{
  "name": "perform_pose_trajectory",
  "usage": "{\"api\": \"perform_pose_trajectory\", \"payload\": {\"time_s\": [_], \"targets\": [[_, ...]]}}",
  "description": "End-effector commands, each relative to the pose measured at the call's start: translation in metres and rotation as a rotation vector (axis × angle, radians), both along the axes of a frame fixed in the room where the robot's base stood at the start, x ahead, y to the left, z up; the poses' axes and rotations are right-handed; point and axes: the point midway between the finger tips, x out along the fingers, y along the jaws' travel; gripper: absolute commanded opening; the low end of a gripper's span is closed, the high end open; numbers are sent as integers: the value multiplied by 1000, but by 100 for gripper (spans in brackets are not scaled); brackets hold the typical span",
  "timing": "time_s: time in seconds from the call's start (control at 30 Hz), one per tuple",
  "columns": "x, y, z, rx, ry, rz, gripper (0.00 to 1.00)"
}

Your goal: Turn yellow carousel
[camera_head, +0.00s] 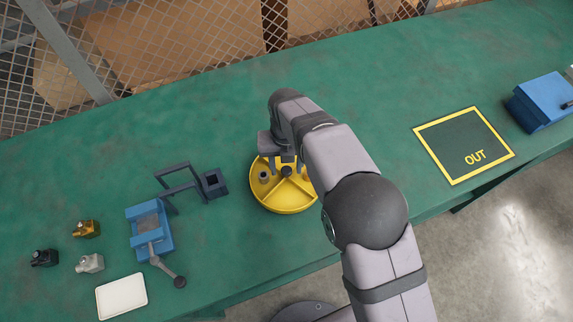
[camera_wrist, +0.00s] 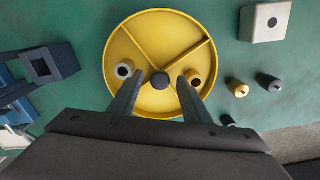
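The yellow carousel (camera_head: 282,204) is a round, shallow tray with raised dividers and a dark central knob. It lies flat on the green bench, partly hidden by my arm in the head view. The wrist view shows the carousel (camera_wrist: 157,38) with a grey hollow cylinder (camera_wrist: 123,70) in its left part and a tan round part (camera_wrist: 193,76) in its right part. My gripper (camera_wrist: 160,76) is over the carousel with its two fingers apart. The central knob (camera_wrist: 157,77) shows between the fingertips, with gaps on both sides. I cannot tell the fingers' height above the tray.
A dark square-holed block (camera_head: 214,184) and a dark frame stand left of the carousel. Further left are a blue vise (camera_head: 150,232), several small engine models and a white tray (camera_head: 122,296). An OUT mat (camera_head: 464,145) and a blue box (camera_head: 541,101) lie right. Bench behind is clear.

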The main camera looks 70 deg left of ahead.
Motion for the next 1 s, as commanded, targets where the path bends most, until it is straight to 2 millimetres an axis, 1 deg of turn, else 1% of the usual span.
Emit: {"api": "perform_pose_trajectory", "payload": {"time_s": [0.23,0.37,0.47,0.8,0.9,1.0], "targets": [[0,-1,-1,-3,0,0,43],[0,0,4,-1,0,0,43],[0,0,14,-1,0,0,43],[0,0,59,0,0,0,43],[0,0,67,0,0,0,43],[0,-1,72,-1,0,0,43]]}}
